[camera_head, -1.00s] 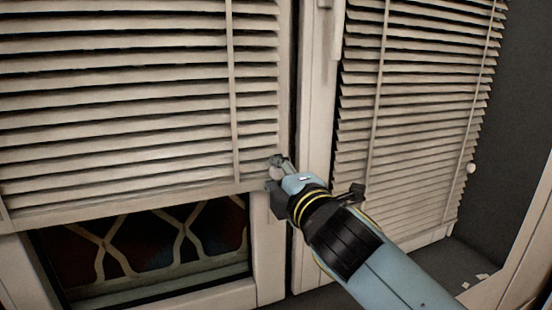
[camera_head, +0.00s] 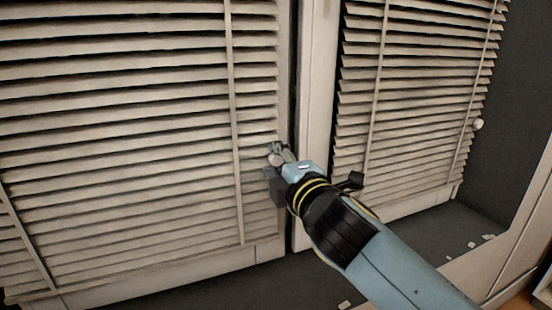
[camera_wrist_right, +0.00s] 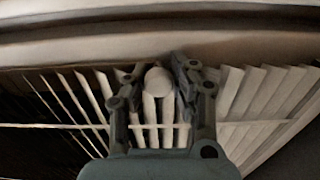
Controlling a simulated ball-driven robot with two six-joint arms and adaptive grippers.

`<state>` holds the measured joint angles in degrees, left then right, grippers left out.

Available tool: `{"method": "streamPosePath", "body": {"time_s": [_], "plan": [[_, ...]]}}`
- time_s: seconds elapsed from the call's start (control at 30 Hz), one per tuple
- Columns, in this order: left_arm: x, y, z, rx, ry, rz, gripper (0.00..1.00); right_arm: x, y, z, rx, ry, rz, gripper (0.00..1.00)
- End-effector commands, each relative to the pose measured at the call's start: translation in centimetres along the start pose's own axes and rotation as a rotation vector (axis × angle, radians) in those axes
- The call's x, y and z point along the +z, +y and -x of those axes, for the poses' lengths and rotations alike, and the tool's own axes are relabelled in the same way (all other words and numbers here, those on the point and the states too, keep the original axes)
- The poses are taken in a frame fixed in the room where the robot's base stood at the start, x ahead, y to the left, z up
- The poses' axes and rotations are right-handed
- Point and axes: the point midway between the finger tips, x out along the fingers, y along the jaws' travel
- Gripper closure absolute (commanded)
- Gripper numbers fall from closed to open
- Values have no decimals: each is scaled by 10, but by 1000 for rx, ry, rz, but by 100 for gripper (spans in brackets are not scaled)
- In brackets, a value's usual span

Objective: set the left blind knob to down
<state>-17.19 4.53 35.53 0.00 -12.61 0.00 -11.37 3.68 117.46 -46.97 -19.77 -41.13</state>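The left blind knob (camera_head: 275,159) is a small pale round ball at the right edge of the left blind (camera_head: 120,150). That blind hangs with its slats down over the window, and its bottom rail is near the sill. My right gripper (camera_head: 279,155) is at the knob. In the right wrist view the knob (camera_wrist_right: 158,81) sits between the two dark fingertips of the right gripper (camera_wrist_right: 156,78), which close in on its sides. My left gripper is not in view.
A second blind (camera_head: 410,95) with its own pale knob (camera_head: 478,124) hangs at the right. A pale window post (camera_head: 316,100) stands between the blinds. Small pale scraps (camera_head: 472,245) lie on the dark sill below.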

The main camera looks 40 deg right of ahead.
Motion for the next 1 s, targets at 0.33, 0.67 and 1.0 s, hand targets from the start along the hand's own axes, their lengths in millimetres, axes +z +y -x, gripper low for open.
{"method": "streamPosePath", "body": {"time_s": [0.33,0.67,1.0], "plan": [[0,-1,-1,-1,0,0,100,1,-6,1,-12,-3,1,52],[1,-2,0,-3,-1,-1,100,0,-5,25,-11,-2,0,52],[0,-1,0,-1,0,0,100,1,-6,99,-16,-5,1,52]]}}
